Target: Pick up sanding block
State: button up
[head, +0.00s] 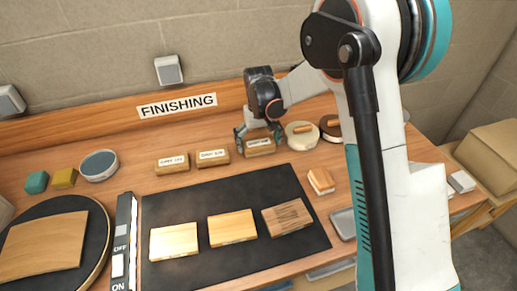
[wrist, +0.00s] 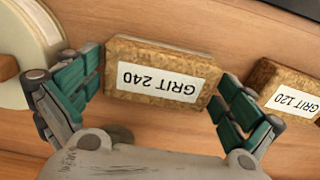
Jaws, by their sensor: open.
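A cork-brown sanding block (head: 261,148) with a white label stands on the bench below my gripper (head: 259,136). In the wrist view the block (wrist: 160,98) reads "GRIT 240" upside down. It sits between the two teal-padded fingers of my gripper (wrist: 162,75), one at each short end. The fingers are open, with the left one very near the block's end and the right one close to the other end. I cannot tell whether either touches. Two similar blocks stand to the left, one at the middle (head: 213,158) and one farther left (head: 172,163).
A "GRIT 120" block (wrist: 288,88) lies close beside the right finger. A pale round pad (head: 301,134) stands close on the other side. A black mat (head: 190,272) with wooden samples lies in front. The wall with a "FINISHING" sign (head: 177,106) is behind.

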aim_at(258, 143)
jog(key=c, duration=0.8)
notch_tip(258, 143, up, 20)
jog(key=p, duration=0.5)
jog(key=o, duration=0.5)
jog(key=c, duration=0.4)
jog(key=shift+f, duration=0.15)
